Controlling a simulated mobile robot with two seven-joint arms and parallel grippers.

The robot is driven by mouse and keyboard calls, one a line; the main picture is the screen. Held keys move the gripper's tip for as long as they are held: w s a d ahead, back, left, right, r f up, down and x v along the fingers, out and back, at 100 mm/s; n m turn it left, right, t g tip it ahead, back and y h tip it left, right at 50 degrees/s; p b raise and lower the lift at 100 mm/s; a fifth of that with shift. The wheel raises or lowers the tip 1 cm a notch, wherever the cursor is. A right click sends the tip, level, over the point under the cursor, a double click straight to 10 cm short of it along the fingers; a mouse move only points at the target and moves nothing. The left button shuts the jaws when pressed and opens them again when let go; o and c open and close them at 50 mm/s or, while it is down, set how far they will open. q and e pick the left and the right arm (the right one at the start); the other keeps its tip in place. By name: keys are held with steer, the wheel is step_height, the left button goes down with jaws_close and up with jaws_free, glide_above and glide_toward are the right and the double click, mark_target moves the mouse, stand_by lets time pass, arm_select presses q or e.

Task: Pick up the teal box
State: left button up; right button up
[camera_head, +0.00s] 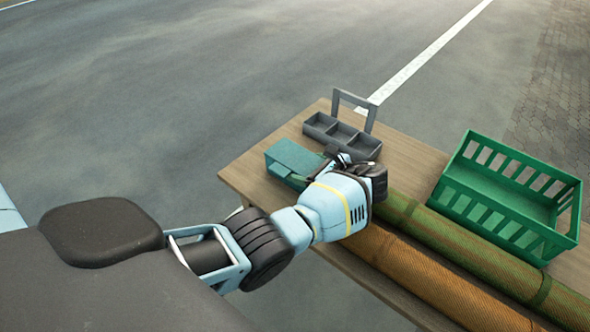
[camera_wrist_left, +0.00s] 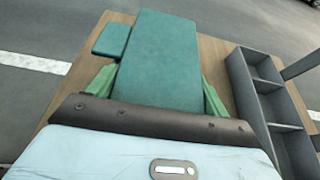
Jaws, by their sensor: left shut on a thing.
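The teal box (camera_head: 292,157) is at the left end of the wooden table in the head view, partly hidden by my left gripper. My left gripper (camera_head: 310,174) reaches it from the right and is shut on it. In the left wrist view the teal box (camera_wrist_left: 160,58) lies between the two green fingers, one along each side. A smaller flat teal piece (camera_wrist_left: 112,39) shows beside its left side; I cannot tell whether it is part of the box. I cannot tell whether the box touches the table. My right gripper is not in view.
A grey divided tray with a handle (camera_head: 343,134) stands just behind the box. A green rolled mat (camera_head: 480,255) and an orange-brown one (camera_head: 430,283) lie along the table (camera_head: 415,151). A green slatted crate (camera_head: 511,193) stands at the right.

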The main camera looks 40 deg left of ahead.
arm_select(q)
steer(key=c, duration=0.9)
steer(key=shift+o, duration=0.2)
steer(key=shift+r, duration=0.1)
steer(key=shift+r+p, duration=0.35)
steer(key=shift+r, duration=0.2)
step_height(320, 180, up, 2)
steer(key=shift+r+p, duration=0.2)
steer(key=shift+p, duration=0.4)
steer(key=shift+s+d+r+p, duration=0.1)
steer(key=shift+s+r+p, duration=0.15)
steer(key=shift+s+p, duration=0.75)
steer(key=s+d+p, duration=0.1)
steer(key=s+p, duration=0.3)
steer(key=s, duration=1)
steer(key=shift+d+r+p, duration=0.2)
steer(key=shift+r+p, duration=0.2)
steer(key=shift+r, duration=0.05)
